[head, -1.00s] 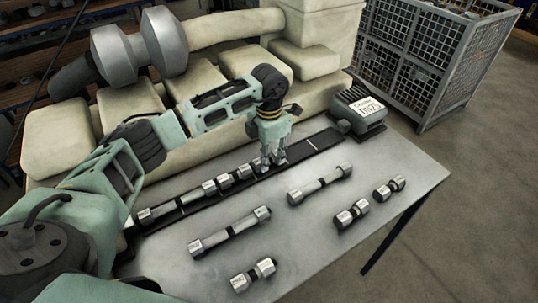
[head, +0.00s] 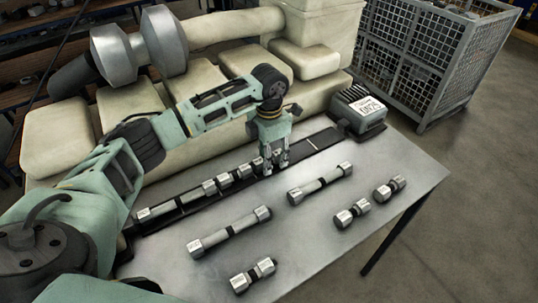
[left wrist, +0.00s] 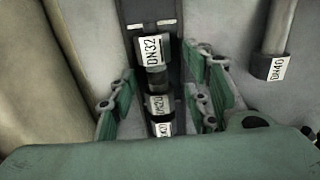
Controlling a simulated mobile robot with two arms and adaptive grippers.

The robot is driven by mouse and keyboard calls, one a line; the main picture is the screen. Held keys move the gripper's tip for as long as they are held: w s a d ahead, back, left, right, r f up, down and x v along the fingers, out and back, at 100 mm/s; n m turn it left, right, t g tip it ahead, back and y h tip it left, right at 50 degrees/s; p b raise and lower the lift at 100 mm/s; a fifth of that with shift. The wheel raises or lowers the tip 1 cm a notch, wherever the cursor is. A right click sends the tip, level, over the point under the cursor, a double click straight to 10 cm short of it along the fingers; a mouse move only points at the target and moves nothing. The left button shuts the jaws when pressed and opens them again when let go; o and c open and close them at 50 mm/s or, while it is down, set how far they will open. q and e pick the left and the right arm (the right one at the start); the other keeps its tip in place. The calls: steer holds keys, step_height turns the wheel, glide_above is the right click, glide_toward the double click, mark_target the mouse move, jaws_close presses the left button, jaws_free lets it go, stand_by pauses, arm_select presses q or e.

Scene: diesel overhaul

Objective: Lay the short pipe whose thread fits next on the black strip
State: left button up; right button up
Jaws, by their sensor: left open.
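The black strip (head: 318,141) runs along the back of the table, with a row of grey pipes (head: 165,208) laid end to end on its left and middle part. My left gripper (head: 275,168) is open above the strip at the right end of this row. In the left wrist view its fingers (left wrist: 160,95) stand on both sides of the row, whose labels include DN32 (left wrist: 150,50). Three short pipes lie loose on the table: one at the front (head: 252,275), one at the right (head: 351,214) and one farther right (head: 389,188). My right gripper is not in view.
Two longer pipes lie in front of the strip, one at left (head: 230,232) and one at centre (head: 320,184). A grey block (head: 358,112) with a white label stands at the strip's right end. Cream cushion-like blocks (head: 65,130) line the back. A mesh crate (head: 425,65) stands behind right.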

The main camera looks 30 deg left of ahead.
arm_select(q)
step_height(320, 180, up, 12)
stand_by(0.6)
steer(key=shift+s+f, duration=0.1)
stand_by(0.5)
